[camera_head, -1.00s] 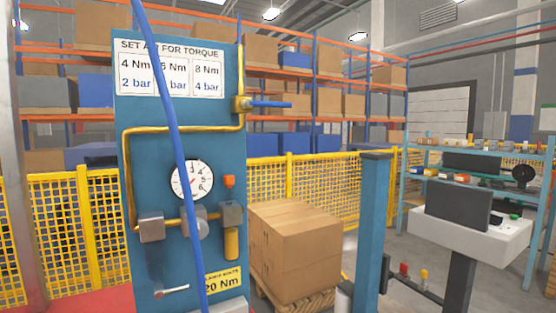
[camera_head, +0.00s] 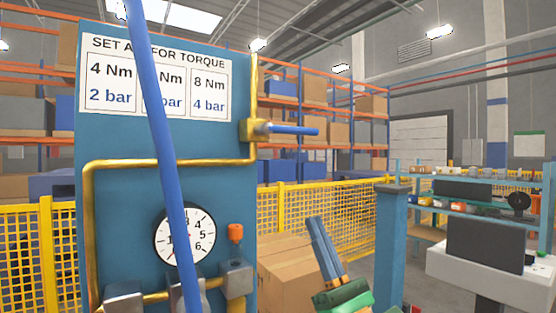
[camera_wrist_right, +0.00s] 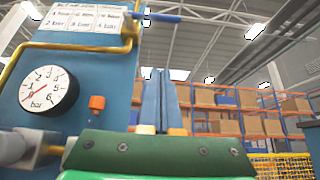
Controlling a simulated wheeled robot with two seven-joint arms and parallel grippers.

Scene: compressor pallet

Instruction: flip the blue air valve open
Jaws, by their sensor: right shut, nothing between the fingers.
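The blue air valve handle (camera_head: 295,130) sticks out level to the right from a brass valve body (camera_head: 255,130) on the blue panel's right edge. In the right wrist view the handle (camera_wrist_right: 162,17) shows at the top. My right gripper (camera_head: 317,222) is low and to the right of the panel, below the valve and apart from it. Its blue fingers are together, pointing up, with nothing between them; they also show in the right wrist view (camera_wrist_right: 161,75). My left gripper is not in view.
A round gauge (camera_head: 185,235) and an orange knob (camera_head: 235,232) sit lower on the panel (camera_head: 120,140). A blue hose (camera_head: 160,110) hangs in front. Cardboard boxes (camera_head: 285,270) and a blue post (camera_head: 391,235) stand right. Space around the handle looks clear.

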